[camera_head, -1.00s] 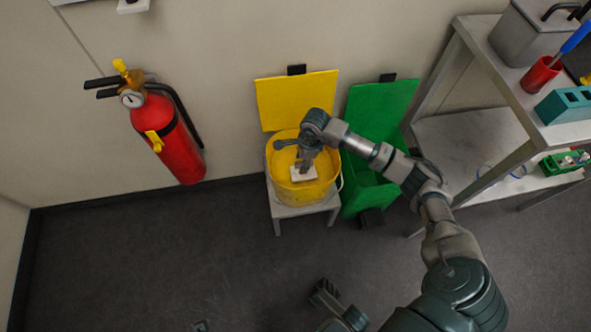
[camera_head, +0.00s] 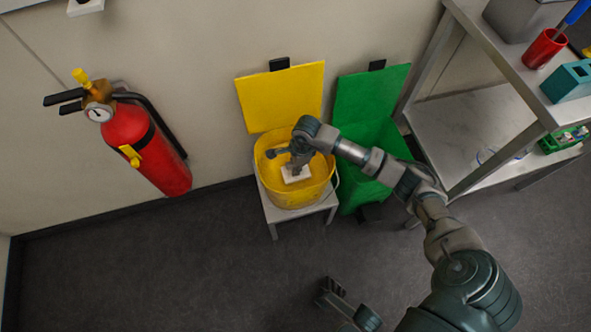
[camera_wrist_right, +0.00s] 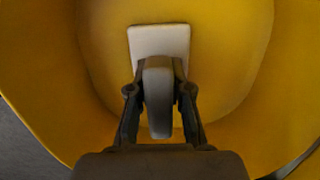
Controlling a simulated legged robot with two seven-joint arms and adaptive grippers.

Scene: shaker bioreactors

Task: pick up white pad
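The white pad (camera_head: 296,176) lies inside the yellow bucket (camera_head: 292,198), near its middle. My right gripper (camera_head: 285,158) reaches down into the bucket from the right. My left gripper (camera_head: 330,294) is low in the head view, above the dark floor, away from the bucket. Its finger opening is unclear.
The bucket stands on a small pale stool (camera_head: 275,216), with a raised yellow lid (camera_head: 281,97) behind. A green bin (camera_head: 368,165) stands close on its right. A metal shelf (camera_head: 465,130) is further right. A red fire extinguisher (camera_head: 148,150) hangs at left.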

